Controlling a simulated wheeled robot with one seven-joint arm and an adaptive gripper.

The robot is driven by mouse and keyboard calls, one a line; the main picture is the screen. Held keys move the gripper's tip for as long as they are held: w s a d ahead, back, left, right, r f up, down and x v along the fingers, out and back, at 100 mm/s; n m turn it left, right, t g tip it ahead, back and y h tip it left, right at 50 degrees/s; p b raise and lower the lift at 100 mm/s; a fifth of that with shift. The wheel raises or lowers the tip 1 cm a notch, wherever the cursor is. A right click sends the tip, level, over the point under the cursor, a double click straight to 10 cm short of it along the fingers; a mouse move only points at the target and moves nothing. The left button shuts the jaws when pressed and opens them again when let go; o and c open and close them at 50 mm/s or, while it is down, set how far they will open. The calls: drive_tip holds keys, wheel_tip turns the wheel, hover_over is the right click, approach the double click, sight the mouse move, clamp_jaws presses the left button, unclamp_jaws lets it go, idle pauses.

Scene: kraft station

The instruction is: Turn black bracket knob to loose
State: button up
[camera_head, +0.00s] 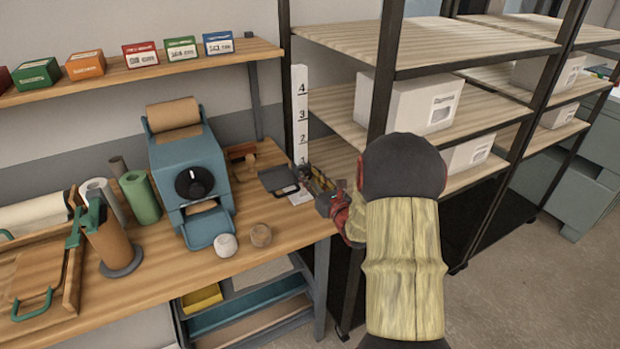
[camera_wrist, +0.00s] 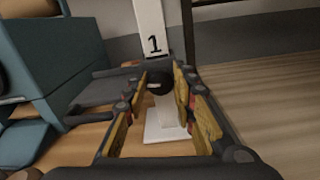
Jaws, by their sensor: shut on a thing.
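The black knob (camera_wrist: 159,82) is a dark round piece low on the front of the white numbered post (camera_wrist: 153,32). It sits between the two yellow-padded fingers of my gripper (camera_wrist: 161,79), which are shut on it near the tips. The dark bracket (camera_wrist: 100,90) extends left from the post in the wrist view, and it also shows in the head view (camera_head: 279,180). In the head view the post (camera_head: 300,110) stands upright at the right end of the bench, and my gripper (camera_head: 318,181) reaches its base from the right. The knob is hidden there.
A teal machine (camera_head: 185,160) with a black dial stands left of the post on the wooden bench (camera_head: 285,235). A shelf rack (camera_head: 475,105) with white boxes rises close to my arm on the right.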

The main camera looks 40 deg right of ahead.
drive_tip(key=c, duration=0.5)
drive_tip(key=shift+o, duration=0.2)
drive_tip(key=shift+n+b, duration=0.6)
drive_tip(key=shift+n, duration=0.2)
drive_tip(key=o, duration=1.1)
drive_tip(key=shift+o, duration=0.2)
drive_tip(key=v, duration=1.2)
drive_tip(key=shift+a, duration=0.1)
